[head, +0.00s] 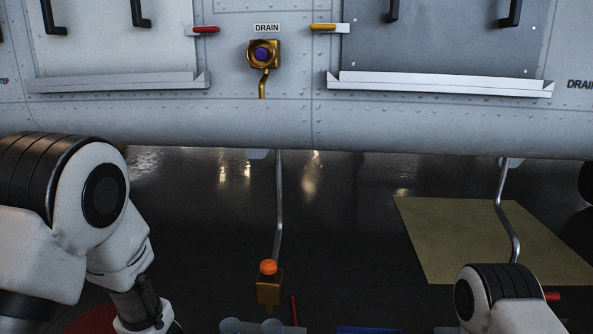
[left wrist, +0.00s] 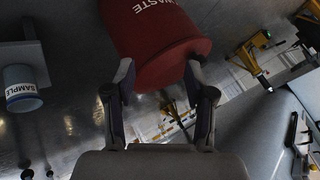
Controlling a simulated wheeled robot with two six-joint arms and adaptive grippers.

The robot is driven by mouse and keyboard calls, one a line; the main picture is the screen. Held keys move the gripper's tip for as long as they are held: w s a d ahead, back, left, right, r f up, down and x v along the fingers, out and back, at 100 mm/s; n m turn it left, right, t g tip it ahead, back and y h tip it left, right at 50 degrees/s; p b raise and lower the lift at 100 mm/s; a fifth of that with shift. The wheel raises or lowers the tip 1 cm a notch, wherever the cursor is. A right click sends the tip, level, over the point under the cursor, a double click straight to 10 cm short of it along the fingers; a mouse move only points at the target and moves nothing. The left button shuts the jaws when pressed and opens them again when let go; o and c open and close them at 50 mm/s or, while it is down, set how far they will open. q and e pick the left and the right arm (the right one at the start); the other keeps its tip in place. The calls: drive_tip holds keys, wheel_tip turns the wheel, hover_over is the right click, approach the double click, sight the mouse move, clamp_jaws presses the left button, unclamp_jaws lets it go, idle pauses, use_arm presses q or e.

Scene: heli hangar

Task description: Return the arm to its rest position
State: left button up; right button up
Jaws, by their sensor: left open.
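My left arm (head: 85,215) enters from the left in the head view and bends down to the lower edge, where its gripper is cut off. In the left wrist view my left gripper (left wrist: 158,78) is open, with its two fingers apart and nothing between them. A red waste container (left wrist: 160,40) lies beyond the fingertips; I cannot tell the exact gap. Part of my right arm (head: 500,295) shows at the lower right of the head view. Its gripper is out of frame.
The helicopter's grey side (head: 130,115) spans the top, with a brass drain valve (head: 263,55), a red lever (head: 205,30) and a yellow lever (head: 325,27). An orange-topped brass fitting (head: 268,285) stands below. A sample cup (left wrist: 22,85) shows at left in the wrist view.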

use_arm(q)
drive_tip(key=s+d+f+m+g+h+p, duration=0.15)
drive_tip(key=s+d+h+p, duration=0.25)
drive_tip(key=s+d+p, duration=0.55)
drive_tip(key=s+d+f+m+g+h+p, duration=0.1)
drive_tip(key=s+d+f+g+h+p, duration=0.35)
drive_tip(key=s, duration=0.95)
drive_tip(key=a+r+t+p, duration=0.1)
drive_tip(key=a+r+p, duration=0.1)
drive_tip(key=r+p, duration=1.8)
drive_tip(key=a+r+t+y+p, duration=0.1)
drive_tip(key=a+r+p, duration=0.1)
drive_tip(key=r+p, duration=1.8)
drive_tip(key=shift+s+a+t+p, duration=0.3)
use_arm(e)
wheel_tip(320, 180, up, 56)
drive_tip(key=s, duration=0.2)
drive_tip(key=shift+s+a+f+g, duration=0.2)
drive_tip(key=shift+s+a+g, duration=0.1)
drive_tip(key=shift+s+g, duration=0.1)
use_arm(q)
drive_tip(key=shift+m, duration=0.25)
